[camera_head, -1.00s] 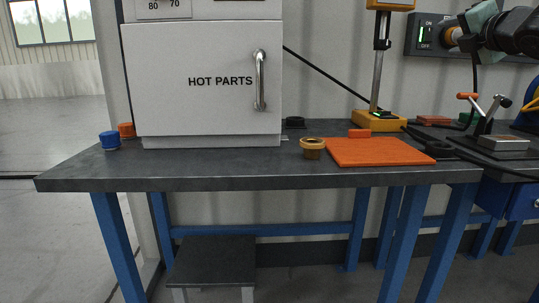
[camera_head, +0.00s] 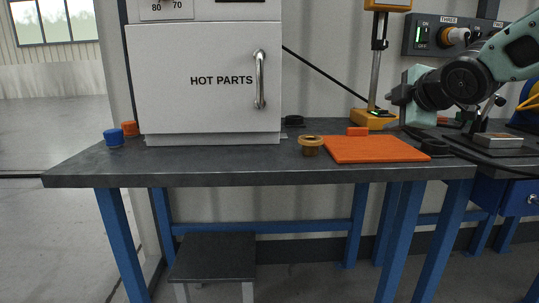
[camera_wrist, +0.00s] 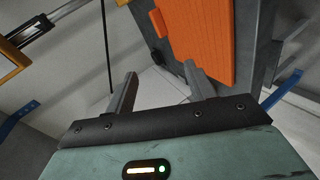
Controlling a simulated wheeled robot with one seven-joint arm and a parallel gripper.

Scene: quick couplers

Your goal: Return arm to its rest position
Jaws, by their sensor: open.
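My gripper shows at the right of the head view (camera_head: 397,95), raised above the bench, with my dark wrist and pale green arm coming in from the right. In the wrist view its two grey fingers (camera_wrist: 160,74) stand apart with nothing between them. An orange mat (camera_head: 375,149) lies flat on the bench, below and left of my gripper; it also shows at the top of the wrist view (camera_wrist: 200,35). A brass-coloured ring piece (camera_head: 311,145) stands on the bench just left of the mat, apart from my gripper.
The white HOT PARTS cabinet (camera_head: 205,85) has its door shut. A blue cap (camera_head: 113,138) and an orange cap (camera_head: 130,128) sit left of it. A yellow-based stand (camera_head: 373,119) rises behind the mat. A clamp fixture (camera_head: 497,139) and black cable lie at right. The bench front is clear.

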